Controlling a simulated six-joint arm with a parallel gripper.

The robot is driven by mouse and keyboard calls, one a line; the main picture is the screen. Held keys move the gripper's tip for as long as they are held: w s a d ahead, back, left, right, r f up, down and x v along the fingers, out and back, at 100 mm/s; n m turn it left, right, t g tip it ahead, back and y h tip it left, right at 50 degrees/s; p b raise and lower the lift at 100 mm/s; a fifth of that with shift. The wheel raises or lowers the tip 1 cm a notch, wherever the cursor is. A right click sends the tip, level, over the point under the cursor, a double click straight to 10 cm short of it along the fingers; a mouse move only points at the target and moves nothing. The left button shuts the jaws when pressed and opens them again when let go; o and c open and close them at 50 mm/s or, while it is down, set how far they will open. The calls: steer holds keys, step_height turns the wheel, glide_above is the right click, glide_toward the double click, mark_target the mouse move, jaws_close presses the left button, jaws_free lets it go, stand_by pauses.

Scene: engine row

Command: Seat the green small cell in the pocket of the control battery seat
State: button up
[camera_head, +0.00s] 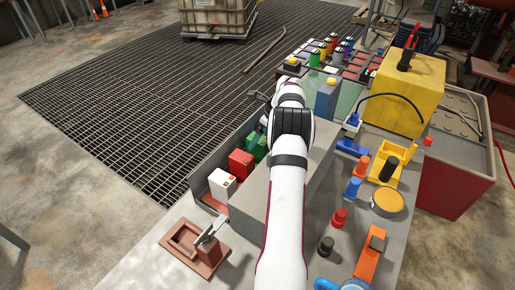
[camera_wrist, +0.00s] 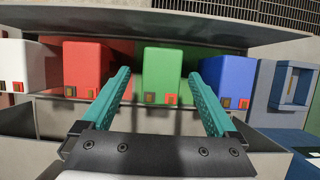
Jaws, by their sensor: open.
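The green small cell (camera_wrist: 162,72) stands upright in a row of cells in the wrist view, with two small contacts low on its front. My gripper (camera_wrist: 160,80) is open, its teal fingers pointing at the cell from either side, with nothing held. Whether the fingertips overlap its sides in depth I cannot tell. In the head view my arm partly covers the green cell (camera_head: 255,147) and hides most of my gripper. A brown-red block with a rectangular pocket (camera_head: 183,240) and a raised grey lever lies at the front left; it looks like the battery seat.
Beside the green cell stand a red cell (camera_wrist: 84,70), a white cell (camera_wrist: 22,68) and a blue cell (camera_wrist: 228,82). A grey bin wall (camera_wrist: 200,30) runs behind them. A large grey box (camera_head: 250,200) stands under my arm. Coloured parts and a yellow machine (camera_head: 405,92) fill the right.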

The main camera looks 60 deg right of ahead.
steer(key=x, duration=0.5)
steer(key=shift+d, duration=0.1)
jaws_close()
steer(key=shift+r, duration=0.1)
